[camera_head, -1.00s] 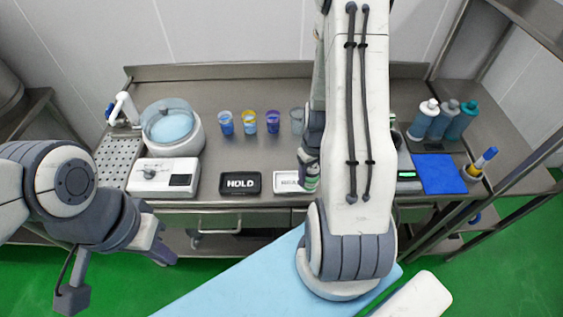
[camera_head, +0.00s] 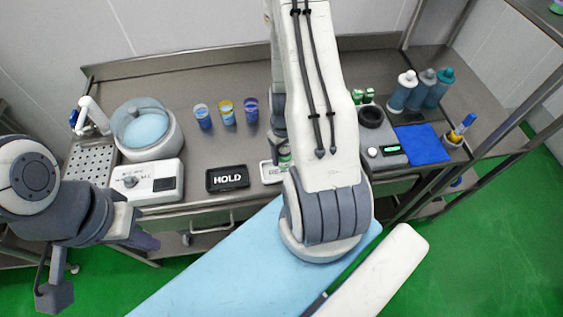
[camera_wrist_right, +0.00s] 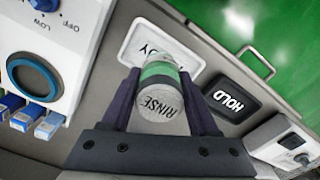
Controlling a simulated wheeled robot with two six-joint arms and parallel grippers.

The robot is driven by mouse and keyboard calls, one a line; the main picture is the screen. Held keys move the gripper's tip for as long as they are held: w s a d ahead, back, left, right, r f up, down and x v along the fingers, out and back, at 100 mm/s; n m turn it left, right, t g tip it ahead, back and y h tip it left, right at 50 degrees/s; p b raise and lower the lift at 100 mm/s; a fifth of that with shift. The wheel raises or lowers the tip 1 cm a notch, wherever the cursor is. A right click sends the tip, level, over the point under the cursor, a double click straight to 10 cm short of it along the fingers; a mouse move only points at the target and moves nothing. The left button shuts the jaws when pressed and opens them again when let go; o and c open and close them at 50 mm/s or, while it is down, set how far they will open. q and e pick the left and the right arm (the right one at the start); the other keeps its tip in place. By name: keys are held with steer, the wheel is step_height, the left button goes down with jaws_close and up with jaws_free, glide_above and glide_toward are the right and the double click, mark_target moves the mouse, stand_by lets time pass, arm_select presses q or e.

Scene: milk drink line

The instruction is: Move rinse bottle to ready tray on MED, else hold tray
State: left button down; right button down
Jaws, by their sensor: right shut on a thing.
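The rinse bottle (camera_wrist_right: 160,105), with a grey RINSE-marked end and a green band, is between the fingers of my right gripper (camera_wrist_right: 158,84), which is shut on it. In the wrist view it overlaps the white ready tray (camera_wrist_right: 143,37), covering part of its lettering; I cannot tell whether it touches the tray. In the head view my right arm partly hides the bottle (camera_head: 285,153) and the ready tray (camera_head: 267,176). The black hold tray (camera_head: 227,178) is beside it and looks empty. My left gripper (camera_head: 146,241) is in front of the counter; its opening is unclear.
A white device with a blue-ringed dial and a knob marked OFF and LOW (camera_wrist_right: 45,60) is near the bottle; its full setting is cut off. Several coloured cups (camera_head: 227,112) stand behind the trays. A water bath (camera_head: 147,130) is left, pump bottles (camera_head: 403,90) right.

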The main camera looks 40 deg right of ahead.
mark_target(282, 162)
steer(key=shift+w+a+f, duration=0.15)
steer(key=shift+w+f, duration=0.05)
steer(key=shift+w, duration=0.05)
step_height(282, 162, down, 2)
steer(key=shift+f, duration=1)
